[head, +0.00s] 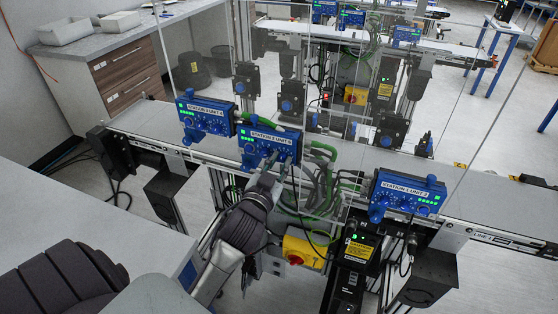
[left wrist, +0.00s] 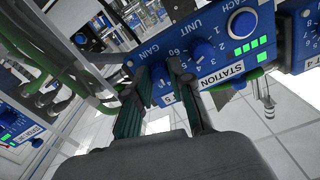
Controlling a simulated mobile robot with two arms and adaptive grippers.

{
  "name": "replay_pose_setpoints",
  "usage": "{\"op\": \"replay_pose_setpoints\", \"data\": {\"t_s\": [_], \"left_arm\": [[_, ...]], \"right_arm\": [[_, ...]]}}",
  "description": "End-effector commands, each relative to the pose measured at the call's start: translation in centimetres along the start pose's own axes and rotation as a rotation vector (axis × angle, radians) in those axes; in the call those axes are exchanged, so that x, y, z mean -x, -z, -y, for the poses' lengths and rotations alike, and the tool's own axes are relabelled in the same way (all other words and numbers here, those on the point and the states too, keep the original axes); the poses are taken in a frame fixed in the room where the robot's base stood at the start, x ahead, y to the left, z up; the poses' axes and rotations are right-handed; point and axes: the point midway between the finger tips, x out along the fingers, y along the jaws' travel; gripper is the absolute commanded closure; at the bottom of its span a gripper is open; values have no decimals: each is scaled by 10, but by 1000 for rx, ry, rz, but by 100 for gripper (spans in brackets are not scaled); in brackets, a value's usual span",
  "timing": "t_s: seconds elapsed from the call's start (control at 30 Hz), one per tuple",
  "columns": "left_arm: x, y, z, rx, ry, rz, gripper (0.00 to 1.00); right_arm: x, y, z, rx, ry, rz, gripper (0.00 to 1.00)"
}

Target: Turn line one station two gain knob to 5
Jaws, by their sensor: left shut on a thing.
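The blue control box (head: 270,145) that my left gripper is at sits mid-picture on the near side of the conveyor; its label starts with STATION, but its numbers are too small to read surely. In the left wrist view this box (left wrist: 226,71) shows upside down with TEACH, UNIT and GAIN markings. My left gripper (head: 272,172) is at its front face. In the left wrist view its fingers (left wrist: 160,74) are shut on the blue gain knob (left wrist: 161,86), one on each side. The fingers partly hide the knob, and its setting cannot be read. My right gripper is not in view.
Similar blue boxes stand to the left (head: 206,116) and right (head: 407,195) along the conveyor belt (head: 160,122). A yellow box with a red knob (head: 304,251) hangs below. Green cables (head: 322,165) run close beside the middle box. Clear panels rise behind.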

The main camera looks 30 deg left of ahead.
Motion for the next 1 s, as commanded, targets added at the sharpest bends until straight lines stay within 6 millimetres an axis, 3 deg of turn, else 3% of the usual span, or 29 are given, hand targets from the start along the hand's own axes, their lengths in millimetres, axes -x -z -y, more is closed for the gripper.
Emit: {"op": "replay_pose_setpoints", "data": {"t_s": [0.5, 1.0], "left_arm": [[0, 2, 1, -366, 0, -3, 100], [0, 2, 1, -462, 2, -5, 100]], "right_arm": [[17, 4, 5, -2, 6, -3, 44], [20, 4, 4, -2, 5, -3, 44]]}}
